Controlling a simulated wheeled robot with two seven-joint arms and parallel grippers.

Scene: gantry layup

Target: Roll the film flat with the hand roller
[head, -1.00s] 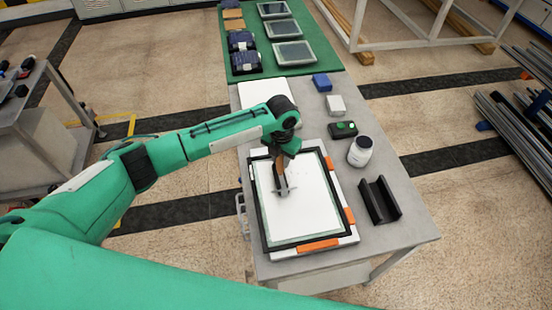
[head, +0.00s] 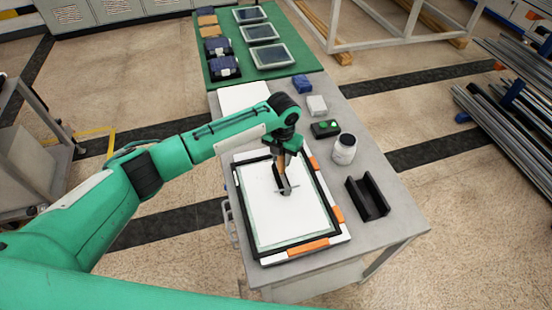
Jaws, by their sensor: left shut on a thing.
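The white film (head: 292,222) lies inside a dark rectangular frame (head: 248,215) on a white board with orange edge pieces. My left gripper (head: 285,172) points down over the upper middle of the film and is shut on the hand roller (head: 284,186). The roller is small and mostly hidden by the gripper. It appears at or just above the film; I cannot tell whether it touches. My right gripper is not in view.
On the grey table (head: 395,235), a white jar (head: 343,150), a dark channel-shaped holder (head: 367,198) and a black-green box (head: 325,128) stand right of the frame. Small blue (head: 303,84) and white (head: 317,105) blocks lie beyond. A green mat (head: 290,66) holds several panels.

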